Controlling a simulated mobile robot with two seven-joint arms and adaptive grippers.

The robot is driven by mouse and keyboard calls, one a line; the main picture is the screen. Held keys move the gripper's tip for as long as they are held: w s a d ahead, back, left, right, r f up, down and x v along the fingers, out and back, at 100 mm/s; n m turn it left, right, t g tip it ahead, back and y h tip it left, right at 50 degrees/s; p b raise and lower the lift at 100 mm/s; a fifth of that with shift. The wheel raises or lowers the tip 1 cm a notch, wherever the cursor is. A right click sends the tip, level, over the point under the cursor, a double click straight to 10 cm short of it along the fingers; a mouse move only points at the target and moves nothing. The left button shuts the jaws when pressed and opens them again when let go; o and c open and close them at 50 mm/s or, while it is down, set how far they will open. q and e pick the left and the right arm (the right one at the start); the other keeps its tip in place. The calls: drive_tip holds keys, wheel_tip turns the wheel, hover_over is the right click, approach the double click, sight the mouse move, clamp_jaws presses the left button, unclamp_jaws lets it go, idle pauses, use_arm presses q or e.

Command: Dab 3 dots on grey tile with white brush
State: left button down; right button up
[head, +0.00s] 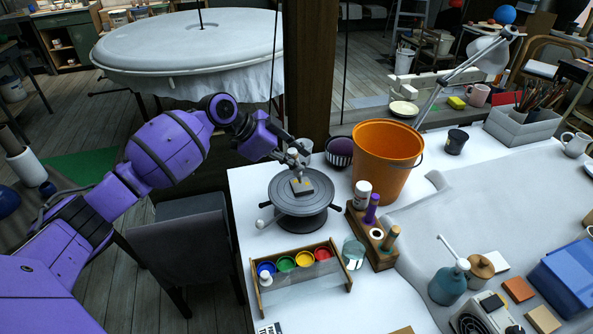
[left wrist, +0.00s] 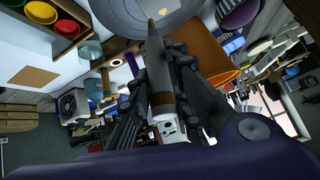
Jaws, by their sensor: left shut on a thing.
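The grey tile (head: 303,188) lies on the round grey turntable (head: 287,205) near the table's back left. It bears small yellow marks; I cannot count them surely. My left gripper (head: 298,155) is just above and behind the tile. In the left wrist view, my left gripper (left wrist: 163,75) is shut on a thick brush (left wrist: 160,88) with a pale handle end, which I take for the white brush. Its darker tip points toward the turntable (left wrist: 190,12). I cannot tell whether the tip touches the tile. My right gripper is not in view.
A wooden paint rack (head: 341,274) with blue, green, yellow and red pots stands in front of the turntable. A wooden holder (head: 366,236) and orange bucket (head: 387,158) stand to its right.

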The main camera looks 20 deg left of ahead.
use_arm(q)
drive_tip(key=shift+w+a, duration=0.2)
drive_tip(key=shift+w, duration=0.1)
drive_tip(key=shift+s+f, duration=0.15)
drive_tip(key=shift+f, duration=0.35)
drive_tip(key=shift+f+b, duration=0.35)
drive_tip(key=shift+f, duration=0.2)
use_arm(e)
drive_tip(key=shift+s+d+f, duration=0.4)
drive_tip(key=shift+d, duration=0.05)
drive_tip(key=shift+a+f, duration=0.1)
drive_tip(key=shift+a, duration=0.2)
use_arm(q)
drive_tip(key=shift+f, duration=0.55)
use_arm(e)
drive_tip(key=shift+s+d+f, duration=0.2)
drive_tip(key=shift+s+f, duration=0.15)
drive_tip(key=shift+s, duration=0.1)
use_arm(q)
drive_tip(key=shift+r, duration=0.1)
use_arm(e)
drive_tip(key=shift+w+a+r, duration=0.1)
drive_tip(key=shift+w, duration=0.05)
